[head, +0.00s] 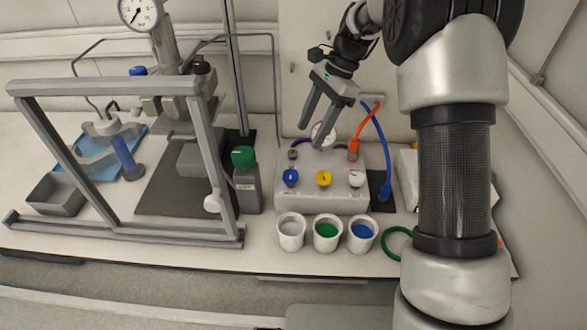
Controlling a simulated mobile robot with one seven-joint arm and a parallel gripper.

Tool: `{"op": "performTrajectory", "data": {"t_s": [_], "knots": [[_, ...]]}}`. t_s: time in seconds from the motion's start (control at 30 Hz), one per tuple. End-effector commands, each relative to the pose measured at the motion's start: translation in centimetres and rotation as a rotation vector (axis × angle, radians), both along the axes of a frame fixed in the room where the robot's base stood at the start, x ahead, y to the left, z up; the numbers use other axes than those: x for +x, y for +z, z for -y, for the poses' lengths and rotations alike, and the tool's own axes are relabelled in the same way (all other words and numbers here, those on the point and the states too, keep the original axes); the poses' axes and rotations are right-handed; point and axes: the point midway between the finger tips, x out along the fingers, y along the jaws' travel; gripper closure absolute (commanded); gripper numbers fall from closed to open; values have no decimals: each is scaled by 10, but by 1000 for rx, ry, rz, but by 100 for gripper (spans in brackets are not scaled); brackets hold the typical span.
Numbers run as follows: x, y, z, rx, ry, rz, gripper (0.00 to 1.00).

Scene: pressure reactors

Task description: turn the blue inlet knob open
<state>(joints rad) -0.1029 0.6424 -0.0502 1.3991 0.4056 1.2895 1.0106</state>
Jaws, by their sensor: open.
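A white valve box (320,201) stands on the bench with a blue knob (291,177), a yellow knob (324,178) and a white knob (356,178) along its front. Another small blue knob (137,71) shows on the reactor at the left. No label shows which one is the inlet. My gripper (317,130) is open and empty, fingers pointing down over the back of the box. It is above and behind the box's blue knob and does not appear to touch it. The knob's turn position is too small to tell.
A grey frame (125,88) surrounds the reactor with its gauge (139,11). A green-capped bottle (246,182) stands left of the box. An orange hose (366,126) and a blue hose (383,145) rise at its right. Three cups (327,235) stand in front.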

Motion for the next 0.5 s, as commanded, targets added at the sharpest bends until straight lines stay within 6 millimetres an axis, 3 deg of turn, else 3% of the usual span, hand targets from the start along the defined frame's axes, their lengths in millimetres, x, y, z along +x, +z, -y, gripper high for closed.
{"op": "performTrajectory", "data": {"t_s": [0.1,0.5], "knots": [[-6,-27,-10,0,3,-5,47],[-20,-102,-37,0,1,-2,47]]}}
